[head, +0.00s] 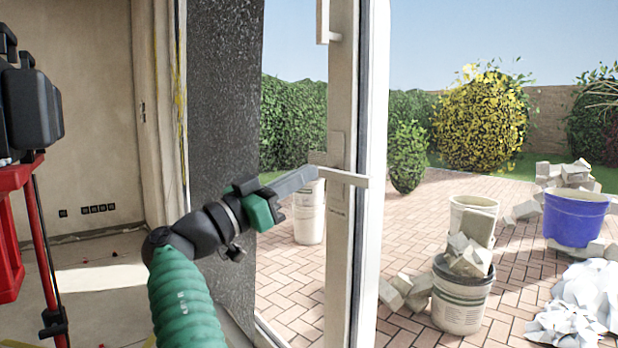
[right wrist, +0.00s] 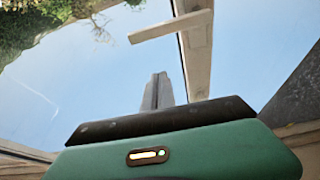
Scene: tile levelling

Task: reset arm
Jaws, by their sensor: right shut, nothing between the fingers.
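My right arm (head: 185,290), with a green ribbed sleeve, rises from the bottom of the head view. Its gripper (head: 305,176) is shut and empty, its grey fingers pointing right toward the door handle (head: 343,177). In the head view the fingertips overlap the door frame's left edge; I cannot tell whether they touch it. In the right wrist view the shut fingers (right wrist: 157,90) point up, and the pale handle (right wrist: 168,27) lies beyond them, apart from them in the picture. My left gripper is not in view.
The pale door frame (head: 353,250) stands upright in front of a brick patio. A red stand (head: 22,215) with black equipment is at the left. Outside are a bucket of rubble (head: 462,300), a blue tub (head: 576,218), white bags (head: 585,300) and broken blocks. Bare floor lies at the left.

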